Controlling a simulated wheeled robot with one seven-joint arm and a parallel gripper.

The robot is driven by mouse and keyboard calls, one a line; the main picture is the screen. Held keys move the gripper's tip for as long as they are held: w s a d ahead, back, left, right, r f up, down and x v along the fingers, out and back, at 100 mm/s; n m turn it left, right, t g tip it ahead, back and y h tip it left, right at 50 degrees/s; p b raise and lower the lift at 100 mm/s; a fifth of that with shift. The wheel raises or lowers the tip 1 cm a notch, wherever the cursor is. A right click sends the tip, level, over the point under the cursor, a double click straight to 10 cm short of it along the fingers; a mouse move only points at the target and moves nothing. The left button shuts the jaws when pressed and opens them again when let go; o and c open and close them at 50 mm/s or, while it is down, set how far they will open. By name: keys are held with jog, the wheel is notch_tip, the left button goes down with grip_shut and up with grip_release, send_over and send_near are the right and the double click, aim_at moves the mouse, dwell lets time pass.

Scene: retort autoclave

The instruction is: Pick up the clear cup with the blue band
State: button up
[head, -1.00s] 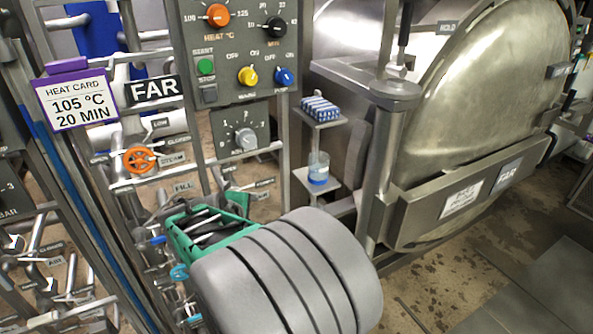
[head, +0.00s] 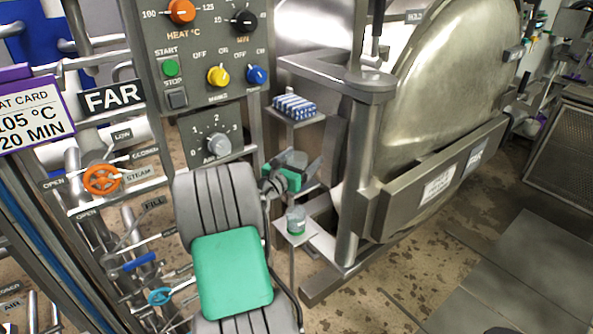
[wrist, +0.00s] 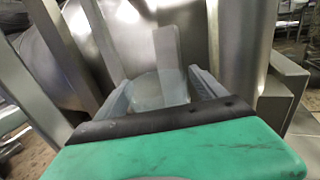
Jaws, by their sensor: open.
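My gripper (head: 292,163) is out at the middle shelf level of the stand by the vessel, its jaws open. In the wrist view my gripper (wrist: 165,85) has one finger on each side of a pale see-through shape, which looks like the clear cup (wrist: 160,88). In the head view the cup (head: 296,158) shows only as a pale patch among the fingers. Its blue band is hidden in both views. I cannot tell whether the fingers touch it.
Another clear cup (head: 296,222), its band looking green, stands on a lower shelf (head: 312,231). A blue-and-white pack (head: 294,106) lies on the shelf above. A metal post (head: 352,170) and the vessel door (head: 440,120) stand close on the right. The control panel (head: 215,70) is left.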

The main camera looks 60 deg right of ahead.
jog(key=c, duration=1.4)
jog(key=shift+r, duration=0.1)
jog(key=shift+c, duration=0.2)
